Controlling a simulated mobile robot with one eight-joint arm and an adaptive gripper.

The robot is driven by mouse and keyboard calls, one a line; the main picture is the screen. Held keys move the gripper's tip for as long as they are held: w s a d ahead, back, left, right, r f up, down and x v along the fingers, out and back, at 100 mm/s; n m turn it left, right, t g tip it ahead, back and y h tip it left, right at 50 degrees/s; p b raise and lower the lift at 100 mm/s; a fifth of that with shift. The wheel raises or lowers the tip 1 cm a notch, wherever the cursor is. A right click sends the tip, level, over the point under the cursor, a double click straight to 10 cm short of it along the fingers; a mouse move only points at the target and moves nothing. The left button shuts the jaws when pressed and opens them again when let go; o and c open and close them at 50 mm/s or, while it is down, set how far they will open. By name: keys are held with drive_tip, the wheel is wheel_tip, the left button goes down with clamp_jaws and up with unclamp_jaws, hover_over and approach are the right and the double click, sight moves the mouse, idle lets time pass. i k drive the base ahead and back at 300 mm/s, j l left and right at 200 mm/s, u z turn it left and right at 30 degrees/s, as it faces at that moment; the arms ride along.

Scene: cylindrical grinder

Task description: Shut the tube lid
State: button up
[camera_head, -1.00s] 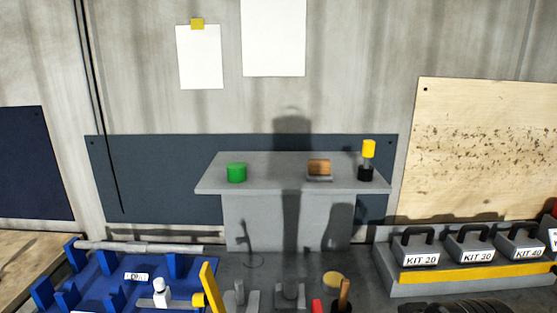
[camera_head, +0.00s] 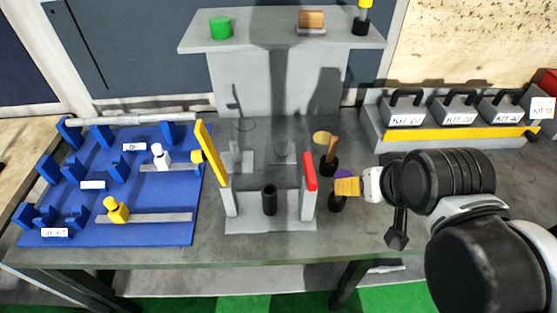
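A grey fixture (camera_head: 270,225) stands on the bench, with a short black tube (camera_head: 269,200) upright in its middle. A long yellow bar (camera_head: 211,152) slants up and back from its left post. A shorter red bar (camera_head: 310,171) tops its right post. I cannot tell which part is the tube lid. My arm reaches in from the lower right. My gripper (camera_head: 397,232) seems to be the dark part hanging below the arm, right of the fixture and apart from it. Its fingers are not clear.
A blue tray (camera_head: 120,234) with holders lies left. Right of the fixture are a brown handle (camera_head: 332,150) in a black cup and an orange-and-purple item (camera_head: 346,184) beside my arm. Kit boxes (camera_head: 407,111) stand back right; a grey shelf (camera_head: 260,35) is behind.

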sight(208, 152)
drive_tip(key=j, duration=2.65)
drive_tip(key=i+z, duration=0.05)
